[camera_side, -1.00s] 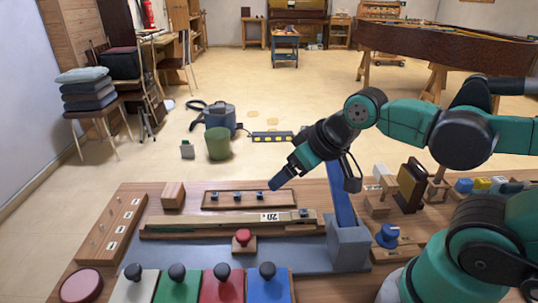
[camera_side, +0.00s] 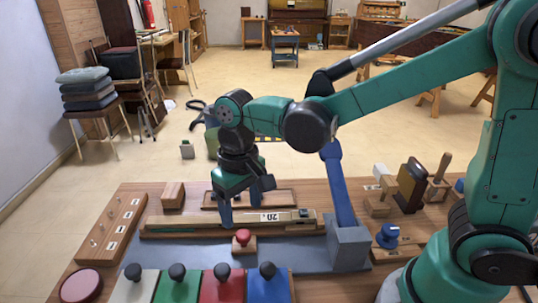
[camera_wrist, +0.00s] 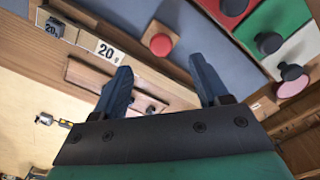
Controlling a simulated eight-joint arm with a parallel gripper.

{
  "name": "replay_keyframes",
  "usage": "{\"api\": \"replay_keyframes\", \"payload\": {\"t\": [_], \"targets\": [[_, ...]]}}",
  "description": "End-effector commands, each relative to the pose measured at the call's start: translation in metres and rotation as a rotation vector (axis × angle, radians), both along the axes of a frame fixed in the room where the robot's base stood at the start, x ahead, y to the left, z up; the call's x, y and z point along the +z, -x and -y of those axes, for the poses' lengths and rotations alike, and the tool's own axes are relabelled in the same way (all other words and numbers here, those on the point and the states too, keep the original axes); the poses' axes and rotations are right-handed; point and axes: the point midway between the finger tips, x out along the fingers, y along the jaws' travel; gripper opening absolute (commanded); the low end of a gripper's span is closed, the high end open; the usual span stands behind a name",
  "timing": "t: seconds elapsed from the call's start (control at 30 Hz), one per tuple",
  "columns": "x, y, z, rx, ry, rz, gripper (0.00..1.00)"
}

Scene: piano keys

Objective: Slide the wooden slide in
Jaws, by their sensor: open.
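The wooden slide (camera_side: 190,222) is a long pale bar with a "20" label, lying lengthwise in a brown wooden frame (camera_side: 165,235) mid-table. A small dark-and-metal piece (camera_side: 303,213) sits toward its right end. In the wrist view, the "20" label (camera_wrist: 109,52) shows at upper left, beside the left finger. My gripper (camera_side: 245,207) points down at the slide, left of the label. I cannot tell whether a fingertip touches the slide. The arm hides part of the strip behind.
A red button (camera_side: 243,237) on a wooden block stands just in front of the slide. Several coloured panels with black knobs (camera_side: 222,285) line the front edge. A blue post (camera_side: 342,190) rises at the slide's right. A wooden block (camera_side: 173,195) stands behind the left end.

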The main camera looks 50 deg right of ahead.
Motion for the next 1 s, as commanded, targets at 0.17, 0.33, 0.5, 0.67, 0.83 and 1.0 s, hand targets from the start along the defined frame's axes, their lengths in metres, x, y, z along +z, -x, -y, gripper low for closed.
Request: {"api": "replay_keyframes", "payload": {"t": [0.17,0.33,0.5,0.67,0.83,1.0], "targets": [[-0.013,-0.001,-0.002,-0.001,0.003,-0.012,0.68],[-0.035,-0.001,-0.002,-0.001,0.003,-0.009,0.68],[-0.051,-0.001,-0.002,-0.001,0.003,-0.007,0.68],[-0.057,-0.001,-0.001,-0.001,0.003,-0.007,0.68],[-0.057,-0.001,-0.001,-0.001,0.003,-0.007,0.68],[-0.057,-0.001,-0.001,-0.001,0.003,-0.007,0.31]]}}
